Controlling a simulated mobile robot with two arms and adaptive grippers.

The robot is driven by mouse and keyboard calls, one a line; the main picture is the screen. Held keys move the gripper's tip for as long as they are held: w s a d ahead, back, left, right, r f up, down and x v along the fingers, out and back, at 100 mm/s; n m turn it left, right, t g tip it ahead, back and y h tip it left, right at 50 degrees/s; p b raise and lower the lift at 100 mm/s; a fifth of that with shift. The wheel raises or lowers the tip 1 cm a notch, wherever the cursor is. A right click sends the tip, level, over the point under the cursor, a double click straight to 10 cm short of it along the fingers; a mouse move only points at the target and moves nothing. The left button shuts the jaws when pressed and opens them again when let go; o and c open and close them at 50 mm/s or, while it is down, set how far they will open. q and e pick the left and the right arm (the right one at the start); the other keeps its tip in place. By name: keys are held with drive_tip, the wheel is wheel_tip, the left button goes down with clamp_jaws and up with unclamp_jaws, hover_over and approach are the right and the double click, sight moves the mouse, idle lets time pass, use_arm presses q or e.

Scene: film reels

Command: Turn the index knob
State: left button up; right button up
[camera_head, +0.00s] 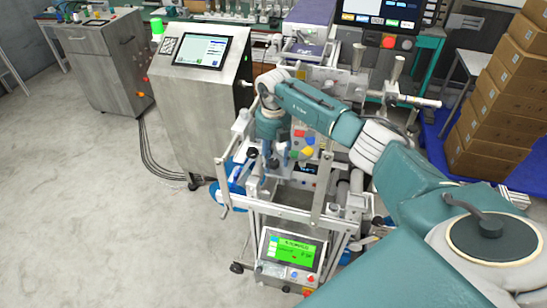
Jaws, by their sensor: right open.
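My right arm reaches in from the right, and its gripper (268,160) points down over the machine in the middle. The gripper is small and partly lost among the machine parts; its jaws are open. I see no object held in it. The machine's metal frame (280,211) stands below and around the gripper. I cannot pick out the index knob for sure; small dark and coloured parts crowd the area beside the gripper, and my arm covers part of the machine. I cannot tell whether the gripper touches anything. My left gripper is not in view.
A green-lit display (292,250) is at the machine's front. A steel cabinet with a screen (200,110) stands close on the left, another cabinet (105,60) farther back. Stacked cartons (500,110) stand at the right. Upright posts rise around the machine. The left floor is clear.

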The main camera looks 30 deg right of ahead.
drive_tip(key=c, duration=1.1)
drive_tip(key=shift+c, duration=0.2)
drive_tip(key=shift+f+n+b, duration=0.2)
drive_tip(key=shift+n+b, duration=1.2)
drive_tip(key=shift+n, duration=0.2)
drive_tip(key=n+b, duration=0.2)
drive_tip(key=n, duration=0.1)
drive_tip(key=shift+n, duration=0.3)
drive_tip(key=n+b, duration=0.3)
drive_tip(key=n, duration=0.2)
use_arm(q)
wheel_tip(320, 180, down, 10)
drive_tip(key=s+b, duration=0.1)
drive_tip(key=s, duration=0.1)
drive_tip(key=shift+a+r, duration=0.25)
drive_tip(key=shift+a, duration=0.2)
use_arm(e)
drive_tip(key=n, duration=0.5)
drive_tip(key=shift+r+n, duration=0.15)
drive_tip(key=shift+n, duration=0.25)
drive_tip(key=shift+d, duration=0.1)
